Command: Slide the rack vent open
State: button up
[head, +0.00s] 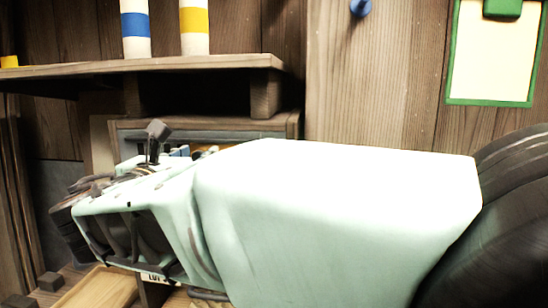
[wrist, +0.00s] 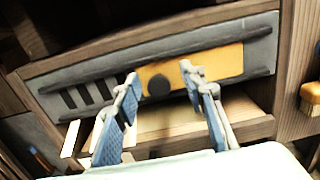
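The rack vent shows in the wrist view as a grey panel (wrist: 60,82) in a wooden frame. Dark vertical slots (wrist: 88,96) are uncovered on its left part. A yellow-orange sliding plate (wrist: 222,62) with a round dark knob (wrist: 158,87) covers the part right of them. Dark rails run above and below. My gripper (wrist: 160,77) is open, one finger on each side of the knob as seen here; I cannot tell whether either touches it.
Below the vent is an open wooden compartment (wrist: 165,118). In the head view, a shelf (head: 130,66) overhead carries a blue-banded cylinder (head: 135,25) and a yellow-banded cylinder (head: 195,25). A green-framed board (head: 492,55) and a blue peg (head: 360,7) are on the wall.

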notch_tip(320, 180, up, 9)
dwell(0.3)
